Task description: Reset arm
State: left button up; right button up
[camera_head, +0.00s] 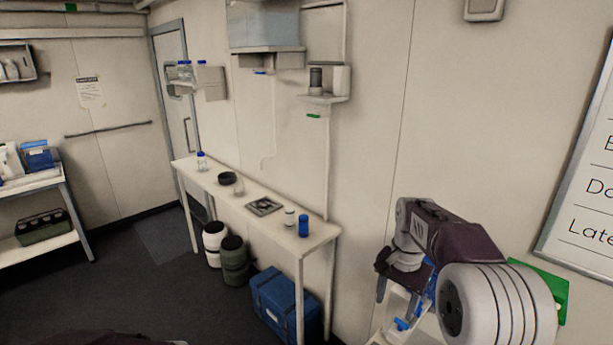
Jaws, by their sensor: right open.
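My right gripper (399,299) is at the lower right, pointing down with its jaws apart. It appears empty. Just below and behind it is a pale surface (388,335) with small blue items (405,323) on it. The gripper and arm partly hide these, so I cannot tell what they are or whether anything touches. My left gripper is out of view.
A narrow white table (272,205) along the wall holds a blue-capped bottle (202,162), a dark bowl (227,178), a flat square tray (264,206) and a blue canister (303,226). A blue box (286,303) sits beneath it. The floor at left-centre is clear.

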pick_arm(q)
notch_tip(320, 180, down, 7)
jog(key=b, duration=0.5)
pick_arm(e)
jog(key=s+a+f+n, duration=0.3)
jog(key=s+f+n, duration=0.1)
jog(key=s+f, duration=0.4)
jog(key=s+a+f+n, duration=0.4)
jog(key=s+f+n, duration=0.1)
jog(key=s+f, duration=0.4)
jog(key=shift+f+t, duration=0.4)
jog(key=shift+f, duration=0.4)
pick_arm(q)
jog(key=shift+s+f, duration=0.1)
pick_arm(e)
jog(key=shift+s+d, duration=0.1)
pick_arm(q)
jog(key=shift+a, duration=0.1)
